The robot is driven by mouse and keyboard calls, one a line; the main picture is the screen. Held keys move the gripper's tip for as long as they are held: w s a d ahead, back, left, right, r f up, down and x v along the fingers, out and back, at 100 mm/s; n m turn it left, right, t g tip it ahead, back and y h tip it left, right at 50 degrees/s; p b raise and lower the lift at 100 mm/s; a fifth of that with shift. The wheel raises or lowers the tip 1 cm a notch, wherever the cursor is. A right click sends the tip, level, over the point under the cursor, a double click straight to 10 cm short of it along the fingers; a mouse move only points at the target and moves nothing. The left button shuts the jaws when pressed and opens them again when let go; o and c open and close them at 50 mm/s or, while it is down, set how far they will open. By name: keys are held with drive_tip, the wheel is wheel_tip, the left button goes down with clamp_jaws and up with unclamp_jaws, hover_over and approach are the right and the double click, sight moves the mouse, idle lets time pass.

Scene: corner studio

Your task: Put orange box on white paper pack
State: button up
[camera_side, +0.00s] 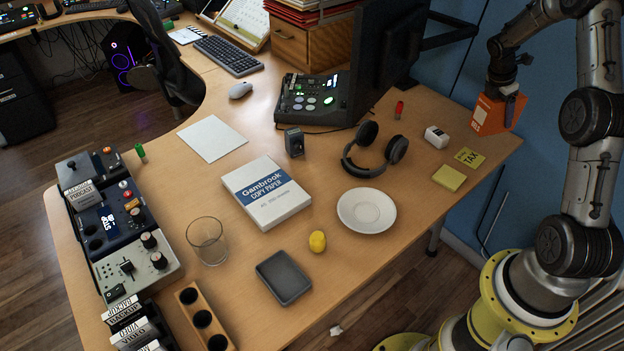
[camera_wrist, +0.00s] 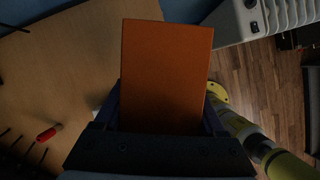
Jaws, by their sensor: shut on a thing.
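The orange box (camera_side: 492,115) is at the right rear of the desk in the side view, at the end of my arm. It fills the middle of the wrist view (camera_wrist: 165,75), between the two fingers. My gripper (camera_side: 503,88) is shut on its upper part. I cannot tell whether the box's base touches the desk. The white paper pack (camera_side: 266,192), with a blue band reading "Gembrook Copy Paper", lies flat near the middle of the desk, well to the left of my gripper. Its top is bare.
Between box and pack are black headphones (camera_side: 374,150), a white saucer (camera_side: 367,210) and a small white device (camera_side: 436,137). Yellow notes (camera_side: 449,177) lie near the right edge. A monitor (camera_side: 385,60) stands behind. A glass (camera_side: 207,240) and a yellow lemon-like object (camera_side: 317,241) stand near the pack.

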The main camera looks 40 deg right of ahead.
drive_tip(key=w+a+n+t, duration=0.3)
drive_tip(key=w+a+n, duration=0.4)
drive_tip(key=a, duration=0.5)
drive_tip(key=w+a+n+t, duration=0.2)
drive_tip(key=w+a+n, duration=0.45)
drive_tip(key=a, duration=0.55)
drive_tip(key=s+a+r+n+y, duration=0.1)
drive_tip(key=a+n, duration=0.2)
drive_tip(key=a, duration=0.7)
drive_tip(key=a+r+n+t+y, duration=0.1)
drive_tip(key=a+r+n+y, duration=0.15)
drive_tip(key=a, duration=0.75)
drive_tip(key=s+a+n+y, duration=0.1)
drive_tip(key=a+n, duration=0.3)
drive_tip(key=a, duration=0.7)
approach(270, 192)
drive_tip(key=shift+w+a+f+h, duration=0.25)
drive_tip(key=shift+w+f, duration=0.25)
drive_tip(key=shift+w, duration=0.2)
drive_tip(key=shift+f, duration=1.35)
drive_tip(key=shift+f, duration=0.15)
